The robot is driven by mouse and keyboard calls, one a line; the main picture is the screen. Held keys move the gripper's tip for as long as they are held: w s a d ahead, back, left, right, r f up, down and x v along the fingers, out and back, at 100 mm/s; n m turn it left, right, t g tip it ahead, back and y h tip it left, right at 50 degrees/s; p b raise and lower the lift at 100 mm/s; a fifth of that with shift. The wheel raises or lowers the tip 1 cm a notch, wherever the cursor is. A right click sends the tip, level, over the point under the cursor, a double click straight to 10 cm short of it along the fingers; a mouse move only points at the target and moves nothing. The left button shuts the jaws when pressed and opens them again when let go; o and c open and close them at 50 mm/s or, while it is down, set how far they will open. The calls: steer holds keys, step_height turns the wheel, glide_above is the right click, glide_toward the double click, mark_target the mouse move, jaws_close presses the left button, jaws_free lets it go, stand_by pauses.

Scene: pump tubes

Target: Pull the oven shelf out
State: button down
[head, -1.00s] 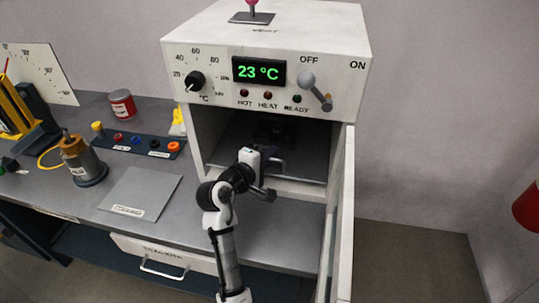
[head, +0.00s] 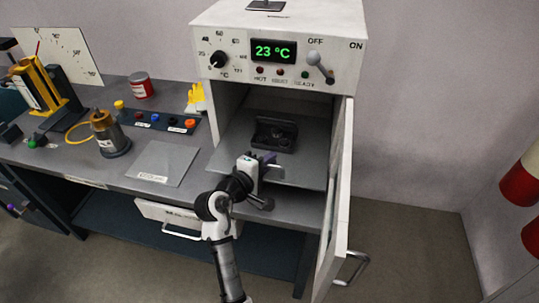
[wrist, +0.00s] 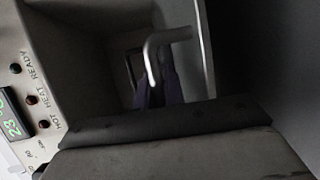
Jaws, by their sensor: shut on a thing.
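The oven shelf (head: 304,173) is a flat grey plate, slid partway out of the white oven (head: 210,98), its front edge past the opening. My gripper (head: 268,159) is at the front edge of the shelf. In the wrist view, a bent metal bar (wrist: 165,40), apparently the shelf handle, shows at the dark purple fingers of my gripper (wrist: 160,82). The gripper is shut on the handle; the exact contact is partly hidden. A dark tray-like piece (head: 275,134) sits on the shelf.
The oven door (head: 336,205) stands open at the right, with its handle low on the outside. A bench (head: 110,170) to the left carries a grey plate, a brass-topped pot (head: 108,135), a red can (head: 140,86) and a connector strip. The drawer below is slightly open.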

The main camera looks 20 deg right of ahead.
mark_target(265, 180)
steer(key=shift+s+a, duration=0.5)
steer(key=shift+s, duration=0.2)
steer(key=shift+s+a, duration=0.5)
steer(key=shift+s, duration=0.2)
steer(key=c, duration=1.8)
jaws_free()
steer(key=shift+o, duration=0.2)
steer(key=b+v, duration=0.2)
steer(key=v, duration=1.2)
